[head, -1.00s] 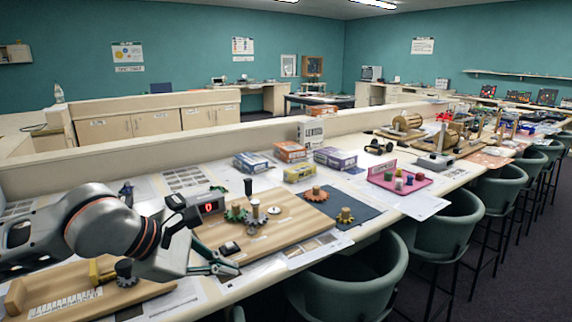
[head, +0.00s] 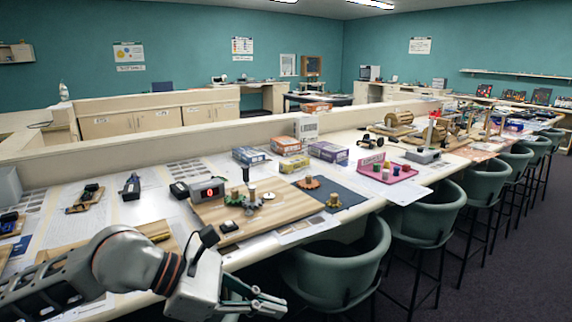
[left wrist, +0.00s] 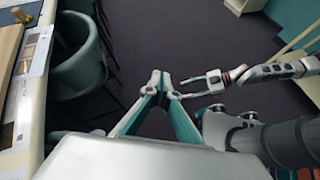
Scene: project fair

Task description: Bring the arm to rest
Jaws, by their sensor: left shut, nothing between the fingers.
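My left gripper (head: 268,302) is shut and empty. In the head view it hangs low at the bottom, in front of the table's near edge, touching nothing. In the left wrist view its fingertips (left wrist: 160,80) meet above the dark floor. My left arm (head: 135,262) comes in from the lower left across the table corner. In the left wrist view my right gripper (left wrist: 200,86) appears to the right of the left fingertips, with its thin fingers apart and nothing seen between them. My right arm is not in the head view.
The long table holds a wooden board (head: 285,210) with gears, a digital display (head: 198,190), several boxes and a pink tray (head: 388,177). A green chair (head: 340,265) stands close to the right of my left gripper. The floor (head: 480,270) beyond the chairs is clear.

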